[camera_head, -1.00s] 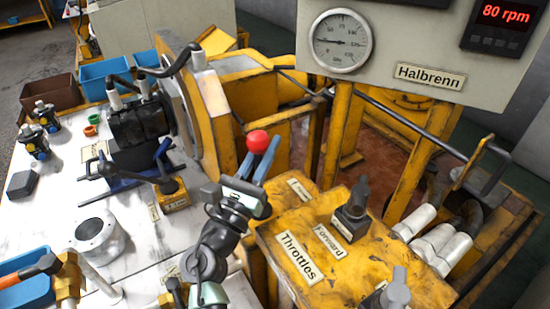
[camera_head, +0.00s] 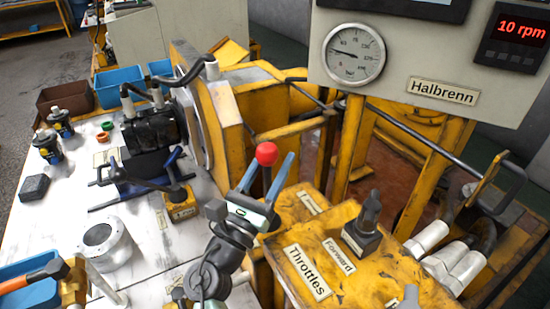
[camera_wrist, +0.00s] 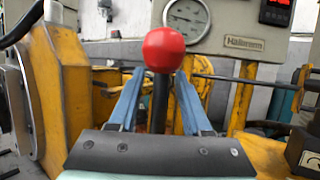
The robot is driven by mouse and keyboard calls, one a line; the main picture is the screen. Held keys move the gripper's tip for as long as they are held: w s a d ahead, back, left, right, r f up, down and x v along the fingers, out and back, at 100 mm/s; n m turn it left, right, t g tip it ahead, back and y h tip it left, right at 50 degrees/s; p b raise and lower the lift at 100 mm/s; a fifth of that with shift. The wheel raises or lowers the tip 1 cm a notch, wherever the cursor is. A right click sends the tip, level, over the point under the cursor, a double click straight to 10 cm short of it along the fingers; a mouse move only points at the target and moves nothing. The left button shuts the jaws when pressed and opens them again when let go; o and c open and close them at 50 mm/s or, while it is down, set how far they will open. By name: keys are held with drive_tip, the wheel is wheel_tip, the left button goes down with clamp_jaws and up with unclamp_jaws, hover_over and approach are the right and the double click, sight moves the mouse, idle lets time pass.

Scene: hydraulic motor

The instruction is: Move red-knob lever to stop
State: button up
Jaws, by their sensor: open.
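The red-knob lever (camera_head: 266,154) stands on the yellow machine behind the throttle boxes, and its dark shaft runs down between my gripper's fingers. My gripper (camera_head: 264,172) is open, with one blue finger on each side of the lever. In the wrist view the red knob (camera_wrist: 164,50) sits above and between the blue fingers (camera_wrist: 158,85), with a gap to each finger. The lever's base is hidden behind my gripper. The display (camera_head: 521,30) reads 10 rpm.
A black throttle lever (camera_head: 370,210) stands on the yellow box labelled Forward and Throttles (camera_head: 306,272), right of my gripper. A gauge (camera_head: 354,54) and the Halbrenn panel (camera_head: 400,100) are behind. The white table (camera_head: 145,240) with parts is at the left.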

drive_tip(key=v, duration=1.2)
drive_tip(key=shift+s+f, duration=0.15)
